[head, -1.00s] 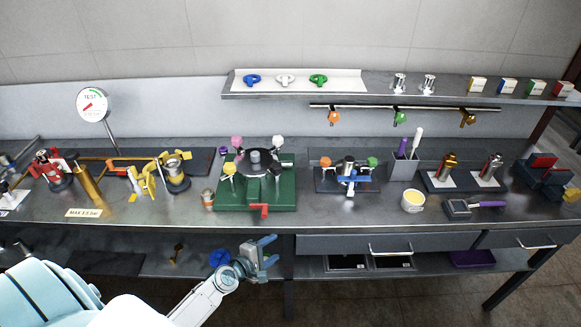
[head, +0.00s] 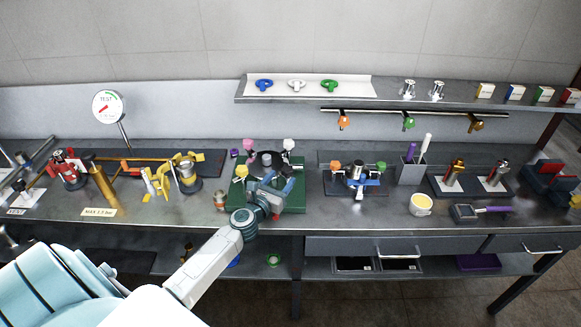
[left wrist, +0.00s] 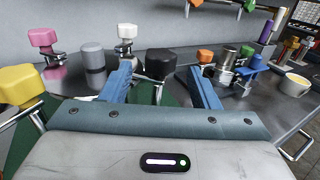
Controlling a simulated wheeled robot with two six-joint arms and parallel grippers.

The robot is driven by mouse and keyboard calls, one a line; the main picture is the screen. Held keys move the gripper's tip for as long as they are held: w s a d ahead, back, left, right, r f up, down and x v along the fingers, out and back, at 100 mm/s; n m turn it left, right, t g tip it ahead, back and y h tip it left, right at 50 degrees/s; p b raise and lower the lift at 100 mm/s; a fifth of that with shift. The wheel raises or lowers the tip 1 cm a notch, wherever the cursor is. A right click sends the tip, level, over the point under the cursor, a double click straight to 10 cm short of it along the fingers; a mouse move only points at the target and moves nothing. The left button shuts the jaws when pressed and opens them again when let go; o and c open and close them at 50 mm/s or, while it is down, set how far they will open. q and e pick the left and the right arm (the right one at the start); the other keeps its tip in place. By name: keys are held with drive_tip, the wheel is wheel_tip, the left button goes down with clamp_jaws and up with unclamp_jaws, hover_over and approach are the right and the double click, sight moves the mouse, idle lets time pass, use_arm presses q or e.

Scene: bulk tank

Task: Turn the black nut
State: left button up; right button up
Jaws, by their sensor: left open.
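The black nut (left wrist: 160,67) shows in the left wrist view as a chunky black knob on a metal bolt. It stands between the two blue fingers of my left gripper (head: 271,187), which is open. I cannot tell whether either finger touches it. In the head view my gripper is over the front right of the green-based device (head: 297,203) and hides the nut. The same device carries a pink knob (left wrist: 43,37), a white knob (left wrist: 126,32) and a yellow knob (left wrist: 18,82), around a grey post (left wrist: 93,62). My right gripper is not in view.
A smaller clamp device with orange and green knobs (head: 381,166) stands to the right, with a cup (head: 421,204) beyond it. A gold cylinder (head: 100,182) and yellow parts (head: 187,172) stand to the left. A shelf (head: 390,92) runs above the bench.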

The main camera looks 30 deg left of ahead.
sight(291, 168)
use_arm(q)
drive_tip(key=w, duration=0.6)
drive_tip(key=shift+a, duration=0.3)
drive_tip(key=shift+w, duration=0.55)
drive_tip(key=shift+c, duration=0.6)
drive_tip(key=c, duration=0.8)
drive_tip(key=shift+c, duration=0.2)
